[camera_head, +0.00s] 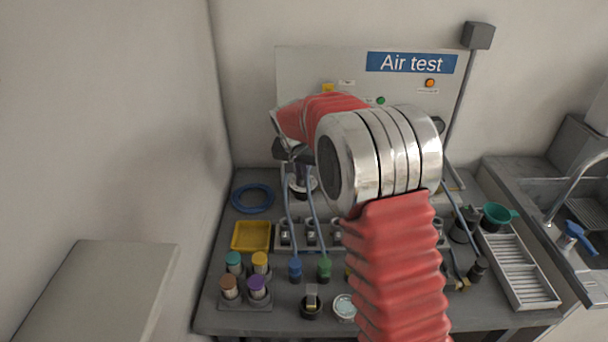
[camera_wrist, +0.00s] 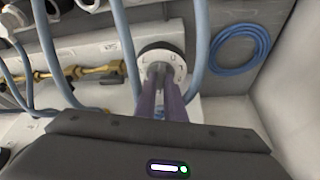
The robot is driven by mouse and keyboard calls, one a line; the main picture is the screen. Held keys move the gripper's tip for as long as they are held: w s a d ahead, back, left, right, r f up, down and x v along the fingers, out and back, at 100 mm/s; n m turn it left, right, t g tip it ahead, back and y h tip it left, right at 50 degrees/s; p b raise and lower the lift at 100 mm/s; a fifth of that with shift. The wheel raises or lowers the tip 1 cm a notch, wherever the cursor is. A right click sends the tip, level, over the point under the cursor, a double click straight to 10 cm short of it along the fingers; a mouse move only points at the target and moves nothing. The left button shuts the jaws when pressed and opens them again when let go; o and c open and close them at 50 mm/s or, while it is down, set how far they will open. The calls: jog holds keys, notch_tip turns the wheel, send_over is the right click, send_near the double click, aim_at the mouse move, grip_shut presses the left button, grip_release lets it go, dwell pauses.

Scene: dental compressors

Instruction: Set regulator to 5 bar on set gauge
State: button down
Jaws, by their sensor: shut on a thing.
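A round regulator (camera_wrist: 172,50) with a dark rim and a pale marked face is near the top middle of the wrist view. My gripper (camera_wrist: 158,75) reaches it with two purple fingers, shut on the knob at its centre. The fingers cover much of that knob. In the head view my gripper (camera_head: 302,172) points down at the regulator (camera_head: 301,188), at the back left of the bench below the panel. The arm hides much of the panel. I cannot make out the set gauge or its reading in either view.
Blue hoses run close beside my fingers in the wrist view. A blue coil (camera_head: 253,198) and a yellow tray (camera_head: 251,236) lie at the left. Capped cylinders (camera_head: 245,277) stand in front. A white slatted tray (camera_head: 519,268) and a sink (camera_head: 578,215) are at the right.

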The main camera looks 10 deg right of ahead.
jog(key=m, duration=0.2)
jog(key=m+g+h, duration=0.1)
jog(key=m, duration=0.2)
jog(key=shift+w+a+h, duration=0.15)
jog(key=shift+h, duration=0.15)
jog(key=shift+w+m+g+h, duration=0.1)
jog(key=shift+m+g+h, duration=0.35)
jog(key=shift+m, duration=1.25)
jog(key=shift+g, duration=0.25)
jog(key=c, duration=1.8)
grip_release()
jog(key=shift+c, duration=0.2)
jog(key=shift+a+r, duration=0.1)
jog(key=v, duration=1.3)
jog(key=shift+r, duration=0.3)
